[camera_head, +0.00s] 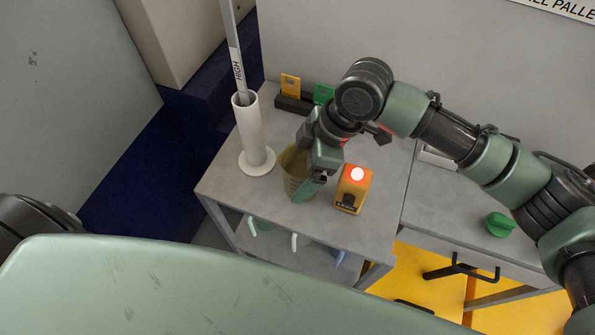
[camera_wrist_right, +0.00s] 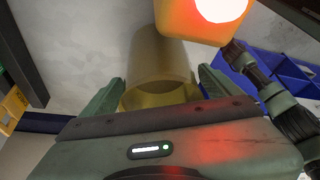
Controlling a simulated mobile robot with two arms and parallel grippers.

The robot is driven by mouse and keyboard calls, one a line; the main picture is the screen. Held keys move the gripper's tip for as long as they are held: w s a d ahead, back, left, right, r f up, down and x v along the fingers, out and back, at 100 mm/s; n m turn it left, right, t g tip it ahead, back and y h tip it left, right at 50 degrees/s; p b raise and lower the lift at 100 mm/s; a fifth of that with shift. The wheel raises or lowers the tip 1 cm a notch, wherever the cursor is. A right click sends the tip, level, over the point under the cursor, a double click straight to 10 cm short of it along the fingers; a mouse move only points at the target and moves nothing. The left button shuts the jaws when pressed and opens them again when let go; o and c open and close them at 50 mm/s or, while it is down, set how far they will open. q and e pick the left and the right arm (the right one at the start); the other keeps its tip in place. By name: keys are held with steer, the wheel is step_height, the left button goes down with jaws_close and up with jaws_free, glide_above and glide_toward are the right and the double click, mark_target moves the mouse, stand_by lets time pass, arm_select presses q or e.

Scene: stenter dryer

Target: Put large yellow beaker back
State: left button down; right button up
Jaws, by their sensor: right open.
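The large yellow beaker (camera_head: 288,169) stands on the grey table top, partly hidden behind my right gripper (camera_head: 306,188). In the right wrist view the translucent beaker (camera_wrist_right: 160,65) lies between the two green fingers of the right gripper (camera_wrist_right: 158,92). The fingers are open, one on each side of the beaker. Whether either finger touches it cannot be told. My left gripper is out of view.
A white cylinder holder (camera_head: 250,133) with a tall rod is to the left. A dark rack (camera_head: 292,104) with yellow and green tags is behind. The table's front is clear.

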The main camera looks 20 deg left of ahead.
steer(key=b+v, duration=0.2)
steer(key=v, duration=0.8)
steer(key=shift+r, duration=0.2)
